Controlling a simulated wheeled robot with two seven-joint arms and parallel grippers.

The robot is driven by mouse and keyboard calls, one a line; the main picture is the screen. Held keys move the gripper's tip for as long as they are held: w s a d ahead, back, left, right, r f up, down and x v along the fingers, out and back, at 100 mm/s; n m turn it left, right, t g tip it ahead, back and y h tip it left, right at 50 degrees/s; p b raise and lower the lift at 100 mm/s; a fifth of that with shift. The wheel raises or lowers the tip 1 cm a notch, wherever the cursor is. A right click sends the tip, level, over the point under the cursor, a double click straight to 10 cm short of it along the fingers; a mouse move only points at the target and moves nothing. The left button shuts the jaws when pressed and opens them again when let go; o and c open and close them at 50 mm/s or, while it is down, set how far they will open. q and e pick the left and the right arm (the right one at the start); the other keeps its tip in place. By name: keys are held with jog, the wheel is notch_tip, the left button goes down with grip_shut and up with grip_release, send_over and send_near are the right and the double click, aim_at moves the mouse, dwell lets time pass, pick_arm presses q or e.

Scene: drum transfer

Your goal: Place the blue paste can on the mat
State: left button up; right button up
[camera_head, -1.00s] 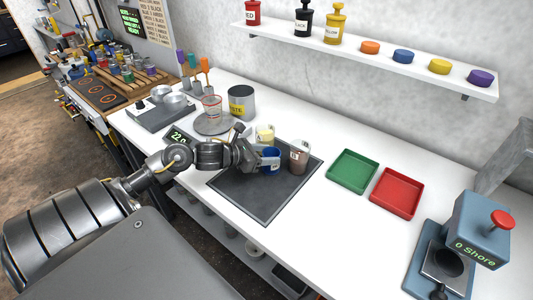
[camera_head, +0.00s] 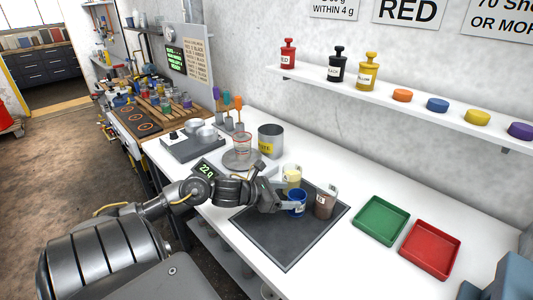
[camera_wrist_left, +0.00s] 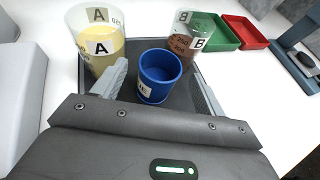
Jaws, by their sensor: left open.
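The blue paste can (camera_head: 297,203) stands upright on the dark grey mat (camera_head: 286,248), near the mat's far side. It also shows in the wrist view (camera_wrist_left: 160,78), as an open-topped blue cup with a white label partly visible. My left gripper (camera_wrist_left: 163,84) is open, with one finger on each side of the can. In the head view my left gripper (camera_head: 287,205) reaches the can from the left. My right gripper is not in view.
Cup A (camera_wrist_left: 97,48), holding pale yellow stuff, and cup B (camera_wrist_left: 187,42), holding brown stuff, stand close behind the can. A green tray (camera_head: 381,220) and a red tray (camera_head: 430,249) lie to the right. The mat's front is clear.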

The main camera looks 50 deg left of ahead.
pick_arm(q)
jog(key=v, duration=0.9)
jog(key=shift+s+b, duration=0.25)
jog(key=shift+b, duration=0.15)
jog(key=shift+a+r, duration=0.1)
jog(key=shift+s, duration=0.1)
